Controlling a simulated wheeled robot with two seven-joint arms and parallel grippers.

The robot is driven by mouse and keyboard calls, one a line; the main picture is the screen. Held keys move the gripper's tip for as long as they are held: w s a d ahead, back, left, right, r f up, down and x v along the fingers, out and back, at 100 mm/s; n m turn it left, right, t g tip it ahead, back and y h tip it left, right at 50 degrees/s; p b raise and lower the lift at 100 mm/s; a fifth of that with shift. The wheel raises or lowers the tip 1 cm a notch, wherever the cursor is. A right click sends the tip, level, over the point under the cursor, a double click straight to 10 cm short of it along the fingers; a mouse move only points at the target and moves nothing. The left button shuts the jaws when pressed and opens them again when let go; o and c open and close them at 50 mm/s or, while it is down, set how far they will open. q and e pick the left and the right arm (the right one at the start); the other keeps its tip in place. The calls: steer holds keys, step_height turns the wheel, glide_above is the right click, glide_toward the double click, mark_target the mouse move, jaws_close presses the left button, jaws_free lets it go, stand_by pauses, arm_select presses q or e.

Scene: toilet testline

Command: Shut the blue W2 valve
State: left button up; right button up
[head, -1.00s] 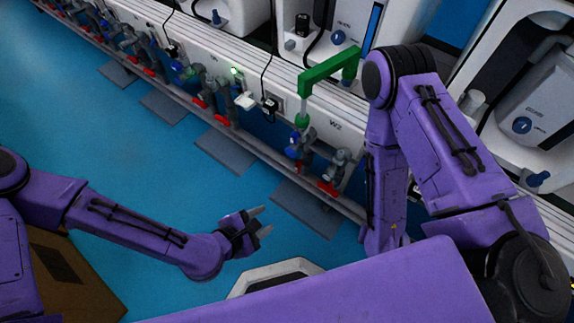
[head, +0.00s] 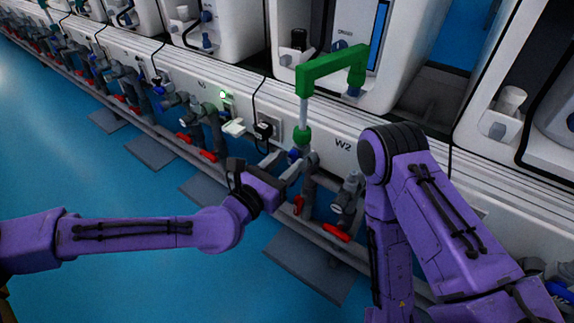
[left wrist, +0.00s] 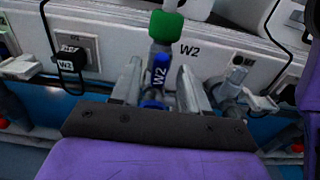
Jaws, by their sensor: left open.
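The blue W2 valve (left wrist: 159,72) has a blue handle marked W2 that points up along its pipe in the left wrist view. In the head view only a small blue part of it (head: 295,154) shows at my left gripper's tips. My left gripper (head: 285,160) is open in front of the valve. In the left wrist view its two fingers stand on either side of the handle, with gaps visible. I cannot tell how deep the fingers reach. My right gripper is out of view; only my right arm shows.
A green-jointed pipe (head: 303,112) rises above the valve. Red-handled valves (head: 337,233) hang below, and a grey valve (head: 347,195) is to the right. A black plug (head: 265,130) is at the left on the white panel.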

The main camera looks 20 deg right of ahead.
arm_select(q)
steer(key=shift+w+d, duration=0.4)
steer(key=shift+d, duration=0.15)
jaws_close()
steer(key=shift+a, duration=0.1)
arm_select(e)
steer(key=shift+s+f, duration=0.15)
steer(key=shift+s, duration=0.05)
